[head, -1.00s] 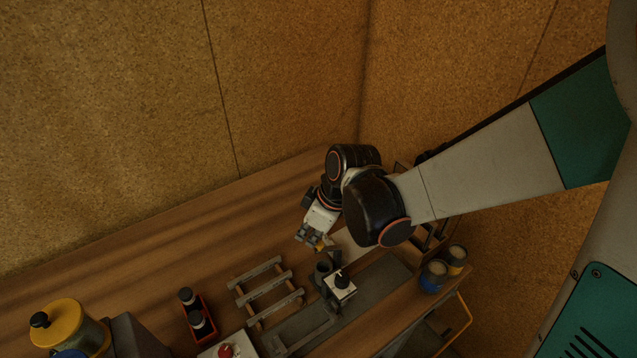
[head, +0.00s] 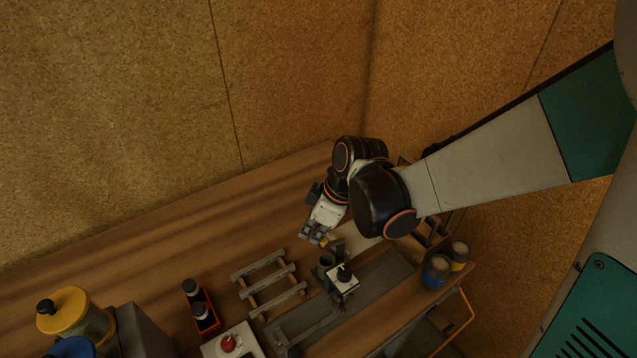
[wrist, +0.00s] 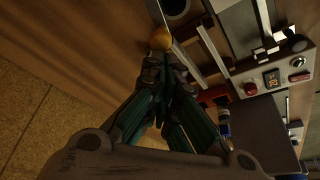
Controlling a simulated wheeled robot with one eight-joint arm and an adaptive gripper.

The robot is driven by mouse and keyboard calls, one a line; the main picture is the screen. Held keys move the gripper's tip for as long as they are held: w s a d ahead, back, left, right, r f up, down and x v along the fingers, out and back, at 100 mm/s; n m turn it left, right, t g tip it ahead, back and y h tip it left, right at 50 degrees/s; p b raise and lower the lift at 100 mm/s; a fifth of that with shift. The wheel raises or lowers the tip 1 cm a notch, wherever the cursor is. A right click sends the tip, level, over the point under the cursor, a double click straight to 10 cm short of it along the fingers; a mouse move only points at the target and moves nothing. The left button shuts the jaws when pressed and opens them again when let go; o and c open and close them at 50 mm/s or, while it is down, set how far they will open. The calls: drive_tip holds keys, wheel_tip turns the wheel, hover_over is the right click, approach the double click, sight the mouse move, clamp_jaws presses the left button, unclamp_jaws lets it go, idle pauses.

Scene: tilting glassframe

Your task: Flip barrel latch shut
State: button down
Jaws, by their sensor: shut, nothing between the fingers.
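My gripper (head: 313,237) is over the bench, with its fingers together and nothing between them. In the wrist view my gripper (wrist: 165,65) has its fingertips close to a small orange-yellow knob (wrist: 160,39). I cannot tell whether they touch it. The knob also shows in the head view (head: 325,241), partly hidden by the gripper. It is beside a pale plate (head: 355,240). I cannot clearly make out the barrel latch or whether it is open or shut; the knob may be part of it.
A dark cup (head: 326,262) and a white block with a black knob (head: 343,279) stand close to the gripper. A slatted rack (head: 270,283), a red tray (head: 207,318), a control box with a red button (wrist: 280,78) and two tins (head: 436,272) are nearby. Bench behind is clear.

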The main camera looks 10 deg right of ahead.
drive_tip(key=shift+s+d, duration=0.1)
drive_tip(key=shift+d, duration=0.7)
wheel_tip(320, 180, up, 10)
drive_tip(key=a+p, duration=0.1)
drive_tip(key=p, duration=0.2)
drive_tip(key=shift+r, duration=0.15)
idle(0.5)
drive_tip(key=shift+d, duration=0.1)
